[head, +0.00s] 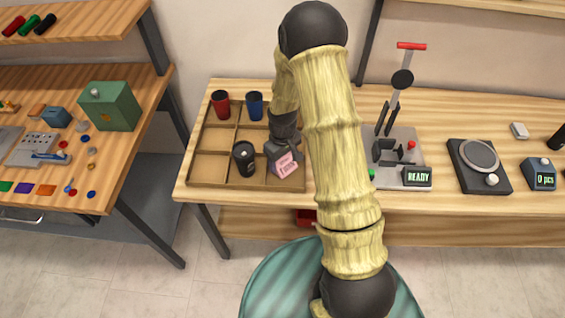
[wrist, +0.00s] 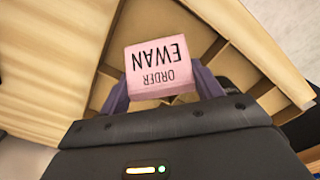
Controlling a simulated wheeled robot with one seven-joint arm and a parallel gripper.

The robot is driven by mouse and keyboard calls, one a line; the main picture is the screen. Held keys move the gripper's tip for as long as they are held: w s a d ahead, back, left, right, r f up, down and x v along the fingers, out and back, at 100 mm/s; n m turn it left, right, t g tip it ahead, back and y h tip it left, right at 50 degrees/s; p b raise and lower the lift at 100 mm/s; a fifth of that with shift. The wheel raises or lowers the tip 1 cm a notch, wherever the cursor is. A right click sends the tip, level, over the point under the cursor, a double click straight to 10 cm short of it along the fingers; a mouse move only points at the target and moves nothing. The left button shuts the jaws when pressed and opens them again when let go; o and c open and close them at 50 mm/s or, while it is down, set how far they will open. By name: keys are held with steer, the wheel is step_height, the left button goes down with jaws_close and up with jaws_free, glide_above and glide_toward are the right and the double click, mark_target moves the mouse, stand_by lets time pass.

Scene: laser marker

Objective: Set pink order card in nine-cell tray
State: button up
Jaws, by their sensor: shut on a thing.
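The pink order card (wrist: 160,70) reads "ORDER EWAN" in the wrist view, where it appears upside down. My gripper (wrist: 162,98) is shut on it, with a purple-grey finger at each side. In the head view the card (head: 285,164) and my gripper (head: 282,152) are at the right side of the nine-cell tray (head: 192,182), over its front right area. I cannot tell whether the card touches the tray floor. The tray is a brown divided box; my arm hides part of its right side.
A red cup (head: 221,104) and a blue cup (head: 255,106) stand in back cells of the tray. A black cup (head: 245,158) stands left of the card. Front left cells look empty. Right of my arm are a lever press (head: 400,150) and a scale (head: 479,160).

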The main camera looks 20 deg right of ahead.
steer(key=shift+f, duration=1.25)
steer(key=o, duration=1)
steer(key=shift+f, duration=0.1)
step_height(320, 180, up, 12)
steer(key=shift+r+b, duration=0.15)
steer(key=shift+b, duration=0.4)
